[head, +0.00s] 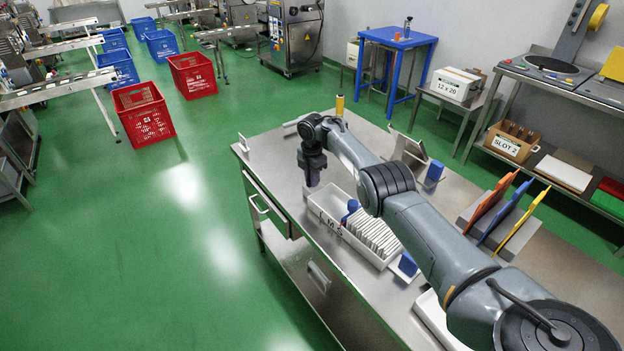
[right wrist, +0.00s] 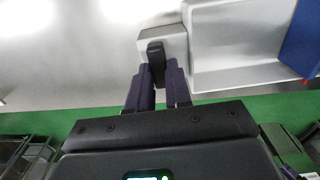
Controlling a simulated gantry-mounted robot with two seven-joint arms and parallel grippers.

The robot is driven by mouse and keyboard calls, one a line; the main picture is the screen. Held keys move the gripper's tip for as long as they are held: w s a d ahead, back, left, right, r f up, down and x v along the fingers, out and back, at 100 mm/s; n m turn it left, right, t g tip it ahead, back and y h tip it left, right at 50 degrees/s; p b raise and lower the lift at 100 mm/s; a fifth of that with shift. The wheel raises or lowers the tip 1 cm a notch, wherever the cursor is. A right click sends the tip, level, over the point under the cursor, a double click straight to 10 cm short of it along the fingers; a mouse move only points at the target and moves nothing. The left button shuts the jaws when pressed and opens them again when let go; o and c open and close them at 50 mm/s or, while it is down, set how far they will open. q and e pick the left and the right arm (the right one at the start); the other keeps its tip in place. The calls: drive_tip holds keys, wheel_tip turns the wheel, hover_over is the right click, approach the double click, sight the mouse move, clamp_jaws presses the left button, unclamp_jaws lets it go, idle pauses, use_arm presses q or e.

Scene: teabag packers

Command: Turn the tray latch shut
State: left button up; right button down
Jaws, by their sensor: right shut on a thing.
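The white tray (head: 327,216), marked L, M and S, stands on the steel table and holds a row of white packets (head: 372,234). In the right wrist view the tray (right wrist: 235,82) has a light block (right wrist: 147,46) at its end. A small dark latch (right wrist: 155,47) sits on that block. My right gripper (right wrist: 158,68) is shut on the latch, with one dark finger on each side. In the head view the right gripper (head: 312,180) points down at the tray's far left end, and the latch cannot be made out. My left gripper is not in view.
A blue item (right wrist: 302,40) is inside the tray. Orange, blue and yellow boards (head: 508,222) stand in a rack on the right of the table (head: 270,150). A yellow-handled tool (head: 340,106) stands at the back edge.

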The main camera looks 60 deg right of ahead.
idle(0.4)
drive_tip(key=c, duration=1)
unclamp_jaws()
drive_tip(key=shift+c, duration=0.2)
drive_tip(key=shift+r, duration=0.1)
wheel_tip(320, 180, up, 11)
drive_tip(key=p, duration=0.3)
drive_tip(key=shift+f+p, duration=0.2)
drive_tip(key=shift+p, duration=0.15)
